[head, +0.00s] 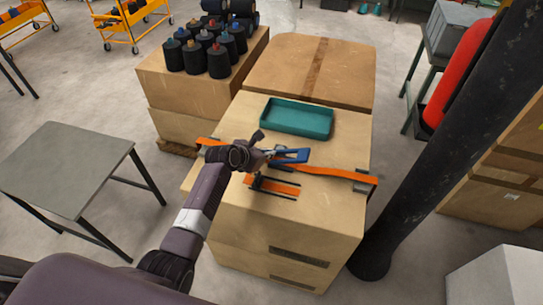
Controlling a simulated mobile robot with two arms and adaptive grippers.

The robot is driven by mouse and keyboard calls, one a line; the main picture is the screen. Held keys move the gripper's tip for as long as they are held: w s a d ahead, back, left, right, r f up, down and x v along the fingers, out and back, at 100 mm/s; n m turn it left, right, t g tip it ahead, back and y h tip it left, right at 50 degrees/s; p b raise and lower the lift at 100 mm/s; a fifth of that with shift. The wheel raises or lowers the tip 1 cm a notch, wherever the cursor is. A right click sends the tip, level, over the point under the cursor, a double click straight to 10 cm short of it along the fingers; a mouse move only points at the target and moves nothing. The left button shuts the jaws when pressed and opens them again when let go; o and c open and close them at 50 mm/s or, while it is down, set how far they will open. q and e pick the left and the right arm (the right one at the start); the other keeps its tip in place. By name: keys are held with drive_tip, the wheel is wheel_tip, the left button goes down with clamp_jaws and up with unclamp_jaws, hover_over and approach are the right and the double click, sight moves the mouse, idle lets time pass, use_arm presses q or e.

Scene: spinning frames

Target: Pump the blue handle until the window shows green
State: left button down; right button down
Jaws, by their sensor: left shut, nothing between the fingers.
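The blue handle (291,156) is on top of the front cardboard box (310,215), close to an orange strap (325,174) that runs across the box. My left gripper (267,152) is shut and empty at the left end of the handle. I cannot tell whether it touches the handle. An orange and black piece (274,187) lies just in front of the gripper. I cannot make out the window or its colour; it is hidden or too small. My right gripper is not in view.
A teal tray (297,118) sits behind the handle on the same box. Several dark spools (208,50) stand on a box at the back left. A grey table (68,168) is at the left. A thick dark post (450,130) rises at the right.

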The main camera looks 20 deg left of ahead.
sight(271, 162)
use_arm(q)
drive_tip(key=shift+d+f, duration=0.2)
drive_tip(key=shift+f, duration=0.25)
idle(0.3)
drive_tip(key=shift+s+d+f, duration=0.35)
drive_tip(key=shift+s+f, duration=0.1)
drive_tip(key=shift+f, duration=0.2)
drive_tip(key=shift+s+d+f+b, duration=0.15)
drive_tip(key=shift+d+b, duration=0.05)
drive_tip(key=shift+b, duration=0.1)
idle(0.7)
drive_tip(key=r+p, duration=0.2)
drive_tip(key=shift+w+a+p, duration=0.35)
drive_tip(key=shift+w+p, duration=0.05)
drive_tip(key=shift+a+r, duration=0.3)
drive_tip(key=shift+r, duration=0.1)
drive_tip(key=shift+a, duration=0.1)
